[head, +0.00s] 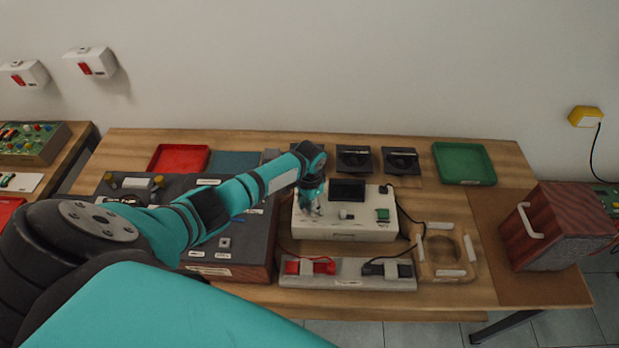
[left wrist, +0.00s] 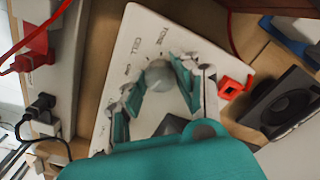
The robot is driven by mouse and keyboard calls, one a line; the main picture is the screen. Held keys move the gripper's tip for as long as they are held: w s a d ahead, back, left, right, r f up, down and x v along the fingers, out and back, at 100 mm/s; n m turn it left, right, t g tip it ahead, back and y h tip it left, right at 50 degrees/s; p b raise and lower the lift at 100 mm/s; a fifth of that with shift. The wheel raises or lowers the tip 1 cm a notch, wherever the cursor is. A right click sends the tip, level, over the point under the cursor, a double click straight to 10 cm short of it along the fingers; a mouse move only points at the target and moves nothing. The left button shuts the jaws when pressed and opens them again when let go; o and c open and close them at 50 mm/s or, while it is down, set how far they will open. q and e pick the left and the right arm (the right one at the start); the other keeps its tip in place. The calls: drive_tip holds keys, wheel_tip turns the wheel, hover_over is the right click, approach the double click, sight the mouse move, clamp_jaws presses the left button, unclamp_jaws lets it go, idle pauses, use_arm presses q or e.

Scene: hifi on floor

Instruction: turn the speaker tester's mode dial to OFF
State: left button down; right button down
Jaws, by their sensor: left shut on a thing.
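Printed labels ring the dial on the white panel (left wrist: 132,33); "CELL" and "TONE" seem readable. The dial's pointer is hidden, so its setting cannot be told. My right gripper is not in view.
A grey rack (head: 347,283) with red and black clips lies in front of the tester. A wooden frame (head: 446,270) and a wooden speaker cabinet (head: 540,222) stand at right. Black speaker drivers (head: 354,159) and a green tray (head: 464,180) are behind. Cables run beside the tester.

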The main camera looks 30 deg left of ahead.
sight(309, 207)
use_arm(q)
drive_tip(key=shift+w, duration=0.1)
drive_tip(key=c, duration=1)
unclamp_jaws()
drive_tip(key=shift+r, duration=0.1)
wheel_tip(309, 207, up, 12)
drive_tip(key=shift+f, duration=0.1)
